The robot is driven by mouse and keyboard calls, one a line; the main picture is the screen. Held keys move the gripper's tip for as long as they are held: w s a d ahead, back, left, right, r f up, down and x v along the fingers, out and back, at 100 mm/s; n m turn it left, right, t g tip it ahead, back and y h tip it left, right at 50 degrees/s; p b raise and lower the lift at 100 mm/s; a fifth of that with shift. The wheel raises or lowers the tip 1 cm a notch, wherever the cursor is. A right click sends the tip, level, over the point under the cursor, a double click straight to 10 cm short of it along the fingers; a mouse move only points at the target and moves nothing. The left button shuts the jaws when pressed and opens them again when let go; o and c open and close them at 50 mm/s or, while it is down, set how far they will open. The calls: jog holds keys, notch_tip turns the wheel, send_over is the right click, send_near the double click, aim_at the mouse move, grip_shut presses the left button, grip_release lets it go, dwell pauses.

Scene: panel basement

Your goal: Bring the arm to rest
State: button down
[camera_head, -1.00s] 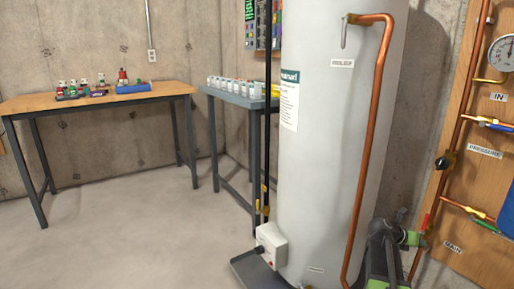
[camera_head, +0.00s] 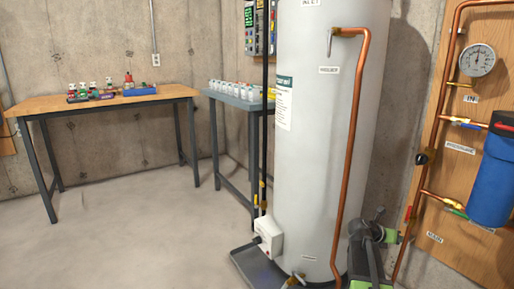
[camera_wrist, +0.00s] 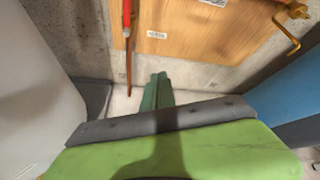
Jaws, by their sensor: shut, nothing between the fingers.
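My gripper (camera_head: 392,236) is at the lower right of the head view, beside the base of the white tank and in front of the wooden panel. In the wrist view, its dark green fingers (camera_wrist: 158,82) are together and empty, pointing at the floor strip below the panel. My green and grey arm parts fill the bottom of that view. In the head view, my arm (camera_head: 370,258) is low and partly cut off by the bottom edge.
The white tank (camera_head: 325,150) with a copper pipe (camera_head: 355,150) stands close on the left. The wooden panel (camera_head: 450,190) carries a gauge (camera_head: 477,60) and a blue filter housing (camera_head: 494,180). A wooden-topped table (camera_head: 60,103) stands at the back left. Open floor (camera_head: 130,235) lies before it.

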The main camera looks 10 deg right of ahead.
jog(key=a+f+m+y+p, duration=0.1)
jog(key=a+m+y+p, duration=0.45)
jog(key=a, duration=2.15)
jog(key=s+a+f+m+g+y+p, duration=0.1)
jog(key=s+a+f+m+g+y, duration=0.15)
jog(key=s+a+m, duration=0.55)
jog(key=s+a+f+m+g+y, duration=0.15)
jog(key=s+a+m+y, duration=0.25)
jog(key=a+m, duration=0.7)
notch_tip(320, 180, up, 38)
jog(key=d+m+p, duration=0.1)
jog(key=m+p, duration=0.1)
jog(key=p, duration=3.6)
jog(key=shift+d+f+t, duration=0.2)
jog(key=shift+d+t, duration=0.1)
jog(key=shift+t, duration=0.1)
